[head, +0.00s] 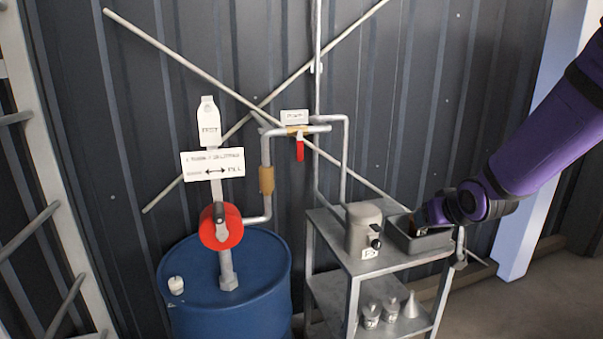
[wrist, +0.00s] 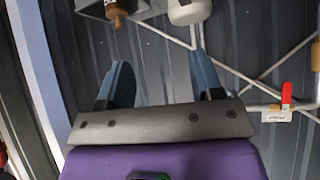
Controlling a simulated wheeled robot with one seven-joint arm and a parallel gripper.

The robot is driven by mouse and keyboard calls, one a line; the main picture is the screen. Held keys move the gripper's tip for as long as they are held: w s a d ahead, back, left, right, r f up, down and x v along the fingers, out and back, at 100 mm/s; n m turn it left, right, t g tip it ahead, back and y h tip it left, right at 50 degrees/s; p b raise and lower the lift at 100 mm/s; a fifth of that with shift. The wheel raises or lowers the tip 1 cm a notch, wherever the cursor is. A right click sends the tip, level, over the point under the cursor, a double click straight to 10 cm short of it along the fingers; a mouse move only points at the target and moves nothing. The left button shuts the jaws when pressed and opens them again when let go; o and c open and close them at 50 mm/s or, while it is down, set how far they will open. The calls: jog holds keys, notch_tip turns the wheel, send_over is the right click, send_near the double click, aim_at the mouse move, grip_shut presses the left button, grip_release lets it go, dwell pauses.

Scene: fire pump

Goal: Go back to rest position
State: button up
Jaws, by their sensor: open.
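My purple arm comes in from the right in the head view. My gripper (head: 428,213) is at the grey tray on the metal cart, at its upper right side, and partly hides it. In the wrist view my gripper (wrist: 163,78) is open, with two blue-grey fingers spread apart and nothing between them. The grey tray (head: 425,243) stands on the cart's top shelf. In the wrist view a brown-tipped object (wrist: 116,14) shows at the tray, beyond the fingertips. Whether my gripper touches the tray cannot be told.
A grey canister (head: 363,230) stands left of the tray on the cart (head: 345,260). Small metal vessels (head: 390,308) are on the lower shelf. A blue drum (head: 240,290) with a red round part (head: 221,228) stands left. Pipes with a red-handled valve (head: 300,150) run along the dark wall.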

jog(key=s+r+g, duration=0.1)
jog(key=s+r, duration=0.3)
jog(key=s, duration=0.5)
jog(key=s+r+g, duration=0.2)
jog(key=s+r, duration=0.3)
jog(key=s, duration=0.5)
jog(key=s+r+g, duration=0.1)
jog(key=s+r, duration=0.3)
jog(key=s, duration=0.6)
jog(key=shift+s+d+r+m+h, duration=0.2)
jog(key=shift+s+r+m+h, duration=0.1)
jog(key=shift+m+h, duration=0.1)
